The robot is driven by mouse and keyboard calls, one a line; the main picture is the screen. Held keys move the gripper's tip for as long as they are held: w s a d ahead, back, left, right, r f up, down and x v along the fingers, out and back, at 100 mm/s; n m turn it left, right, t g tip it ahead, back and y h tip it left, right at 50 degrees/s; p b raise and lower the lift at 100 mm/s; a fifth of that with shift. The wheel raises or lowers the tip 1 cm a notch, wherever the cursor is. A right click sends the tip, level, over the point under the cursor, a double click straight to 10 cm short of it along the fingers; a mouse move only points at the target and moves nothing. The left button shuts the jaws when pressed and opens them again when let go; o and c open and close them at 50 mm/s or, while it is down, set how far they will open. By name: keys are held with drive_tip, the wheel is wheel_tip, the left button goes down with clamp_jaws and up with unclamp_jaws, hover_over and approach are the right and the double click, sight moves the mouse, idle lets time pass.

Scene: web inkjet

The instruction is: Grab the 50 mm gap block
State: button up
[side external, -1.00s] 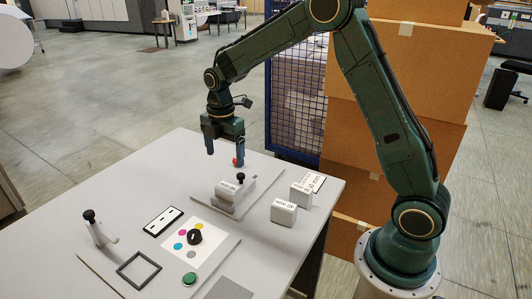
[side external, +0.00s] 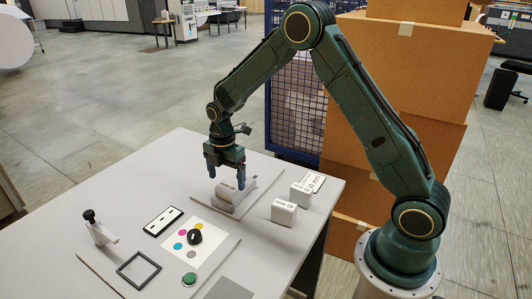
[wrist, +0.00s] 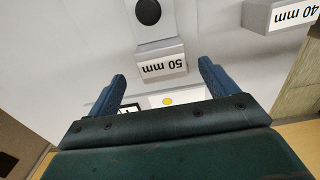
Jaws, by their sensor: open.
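The 50 mm gap block (wrist: 163,66) is light grey, with its label upside down in the wrist view and a black knob (wrist: 148,12) behind the label. In the side view the block (side external: 228,189) sits on a grey plate (side external: 262,178) at the table's far part, partly hidden by my gripper. My gripper (side external: 227,183) is open and points down over the block. In the wrist view my gripper's fingers (wrist: 162,70) are spread wider than the block, one to each side, with the block at or just beyond the tips. I see no clear contact.
A 40 mm block (wrist: 290,16) stands to the right in the wrist view. Two pale blocks (side external: 284,212) (side external: 301,193) stand right of the plate in the side view.

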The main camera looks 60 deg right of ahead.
sight(228, 187)
drive_tip(key=shift+f, duration=0.5)
drive_tip(key=shift+f, duration=0.15)
drive_tip(key=shift+s+f, duration=0.15)
drive_tip(key=shift+f, duration=2.3)
drive_tip(key=c, duration=1.2)
drive_tip(key=shift+r, duration=0.15)
wheel_tip(228, 187, up, 20)
drive_tip(key=shift+f, duration=0.1)
